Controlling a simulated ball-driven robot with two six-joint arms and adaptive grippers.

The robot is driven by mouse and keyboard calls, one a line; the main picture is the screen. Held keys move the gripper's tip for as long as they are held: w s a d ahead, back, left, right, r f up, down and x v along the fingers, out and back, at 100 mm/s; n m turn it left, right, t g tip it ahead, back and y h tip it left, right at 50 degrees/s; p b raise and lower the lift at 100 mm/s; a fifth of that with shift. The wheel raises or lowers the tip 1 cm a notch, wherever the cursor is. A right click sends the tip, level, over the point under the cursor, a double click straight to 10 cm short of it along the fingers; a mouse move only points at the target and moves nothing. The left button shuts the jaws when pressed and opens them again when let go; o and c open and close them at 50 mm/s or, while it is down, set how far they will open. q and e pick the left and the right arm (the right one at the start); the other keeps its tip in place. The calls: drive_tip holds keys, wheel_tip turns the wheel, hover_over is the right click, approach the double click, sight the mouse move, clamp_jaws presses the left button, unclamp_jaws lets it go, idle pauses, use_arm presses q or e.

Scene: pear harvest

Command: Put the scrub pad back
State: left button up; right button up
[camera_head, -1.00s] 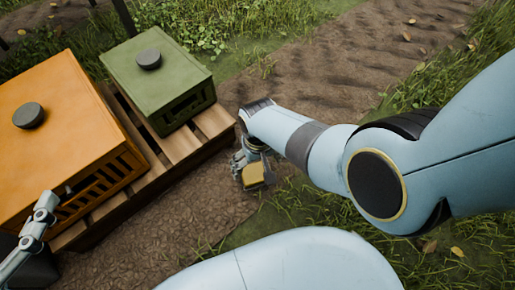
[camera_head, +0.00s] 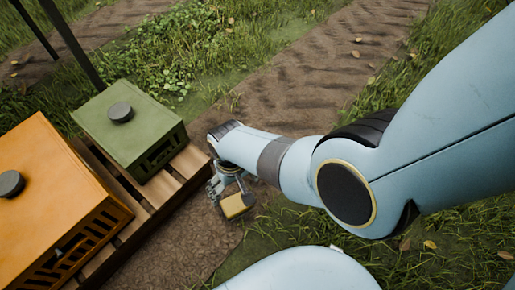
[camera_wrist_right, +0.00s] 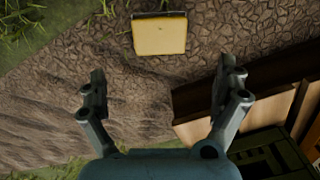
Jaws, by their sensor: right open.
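The scrub pad (camera_head: 236,204) looks like a small yellow block with a dark edge. It sits low over the bare soil, right of the pallet. My right gripper (camera_head: 226,185) is beside it in the head view. In the right wrist view, the pad (camera_wrist_right: 160,36) is at the top centre, beyond the fingertips, with a dark strip along its far edge. My right gripper (camera_wrist_right: 165,76) is open there, with nothing between its fingers. I cannot tell whether the pad rests on the ground. My left gripper is not in view.
An orange box (camera_head: 45,200) and a smaller green box (camera_head: 135,122) stand on a wooden pallet (camera_head: 160,188) at the left, each with a dark round knob on top. The pallet's edge (camera_wrist_right: 205,90) is close to the right finger in the wrist view. Bare soil and grass lie around.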

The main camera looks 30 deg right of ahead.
drive_tip(key=s+d+r+t, duration=0.3)
drive_tip(key=s+d+r, duration=0.2)
drive_tip(key=s+d, duration=0.45)
drive_tip(key=s+d+r+t, duration=0.1)
drive_tip(key=s+r+t, duration=0.1)
drive_tip(key=r, duration=0.8)
drive_tip(key=s+d+r+n+t, duration=0.1)
drive_tip(key=s+r, duration=0.4)
drive_tip(key=r, duration=0.5)
drive_tip(key=shift+d+n+t, duration=0.3)
drive_tip(key=shift+d+t, duration=0.2)
drive_tip(key=shift+d, duration=0.2)
